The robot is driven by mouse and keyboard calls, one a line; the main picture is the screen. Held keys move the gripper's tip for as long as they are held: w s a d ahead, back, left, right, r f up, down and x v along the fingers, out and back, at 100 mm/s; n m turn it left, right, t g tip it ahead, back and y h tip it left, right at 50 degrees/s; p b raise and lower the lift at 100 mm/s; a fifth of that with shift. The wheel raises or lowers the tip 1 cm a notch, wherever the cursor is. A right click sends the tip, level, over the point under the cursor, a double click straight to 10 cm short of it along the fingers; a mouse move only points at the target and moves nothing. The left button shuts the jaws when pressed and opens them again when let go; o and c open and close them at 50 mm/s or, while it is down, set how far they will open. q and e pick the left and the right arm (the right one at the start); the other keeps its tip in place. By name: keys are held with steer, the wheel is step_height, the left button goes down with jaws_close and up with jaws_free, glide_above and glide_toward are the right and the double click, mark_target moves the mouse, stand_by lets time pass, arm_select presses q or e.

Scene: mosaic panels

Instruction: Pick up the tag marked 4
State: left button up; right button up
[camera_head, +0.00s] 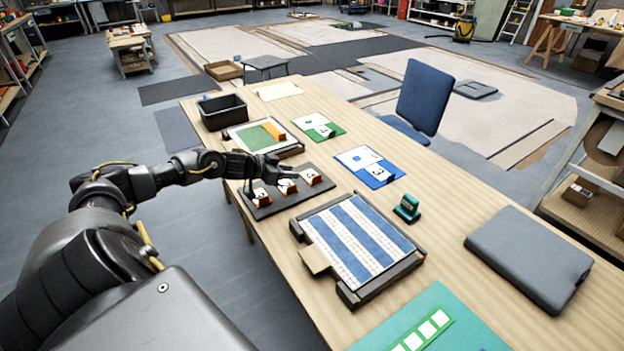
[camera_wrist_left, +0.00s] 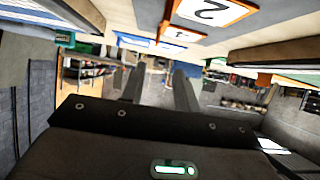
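Three small white tags with orange edges stand in a row on a dark rack (camera_head: 288,203): a left tag (camera_head: 262,197), a middle tag (camera_head: 287,187) and a right tag (camera_head: 311,177). Their numbers are too small to read surely in the head view. The left wrist view shows a tag marked 2 (camera_wrist_left: 212,12) and a smaller tag (camera_wrist_left: 180,34) beyond it, whose mark looks like 1. I cannot make out a 4. My left gripper (camera_wrist_left: 159,84) has its two fingers apart with nothing between them. It is close over the rack, by the tags. My right gripper is out of view.
A black bin (camera_head: 223,111) and a framed mosaic panel (camera_head: 250,138) lie beyond the rack. A green card (camera_head: 319,126) and a blue card (camera_head: 370,166) lie to the right. A blue-striped panel (camera_head: 355,240), a green stamp (camera_head: 407,208) and a grey case (camera_head: 528,257) are nearer.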

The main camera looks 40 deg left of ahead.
mark_target(314, 177)
arm_select(q)
steer(key=x, duration=0.5)
steer(key=shift+w+d, duration=0.1)
steer(key=shift+d, duration=0.1)
steer(key=shift+p+x, duration=0.75)
steer(key=shift+x, duration=1.9)
steer(key=shift+d+f, duration=0.15)
jaws_close()
